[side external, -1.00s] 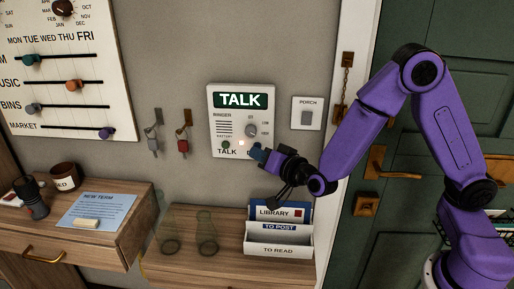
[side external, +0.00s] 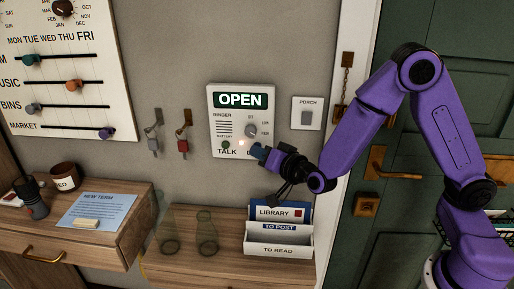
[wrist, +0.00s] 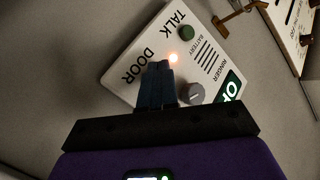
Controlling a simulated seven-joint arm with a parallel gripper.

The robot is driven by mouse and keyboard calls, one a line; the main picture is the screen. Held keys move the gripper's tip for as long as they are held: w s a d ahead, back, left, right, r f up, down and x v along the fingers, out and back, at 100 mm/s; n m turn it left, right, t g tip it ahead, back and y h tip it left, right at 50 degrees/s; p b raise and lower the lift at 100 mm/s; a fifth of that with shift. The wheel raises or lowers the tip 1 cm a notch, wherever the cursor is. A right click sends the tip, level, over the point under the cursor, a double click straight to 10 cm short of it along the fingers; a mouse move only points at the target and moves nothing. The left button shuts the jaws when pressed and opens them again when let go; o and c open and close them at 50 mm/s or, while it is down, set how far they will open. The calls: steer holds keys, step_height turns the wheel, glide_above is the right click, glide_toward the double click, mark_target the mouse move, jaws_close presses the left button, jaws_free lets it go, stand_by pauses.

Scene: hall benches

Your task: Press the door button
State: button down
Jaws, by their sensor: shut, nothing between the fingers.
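The white intercom panel (side external: 222,140) hangs on the grey wall, and its green display (side external: 240,100) reads OPEN. The panel also shows in the wrist view (wrist: 128,82), with the labels TALK and DOOR. In the wrist view the fingers (wrist: 160,68) reach onto the panel beside the DOOR label and hide the button there. I cannot see the contact itself.
A grey dial (wrist: 195,93) sits close beside the fingers. A porch switch (side external: 306,115) is right of the panel. Keys hang on hooks (side external: 183,140) to the left. A letter rack (side external: 280,250) stands on the shelf below my gripper.

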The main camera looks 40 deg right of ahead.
steer(key=shift+s+a, duration=0.6)
steer(key=shift+s, duration=0.05)
steer(key=shift+s+a, duration=1.75)
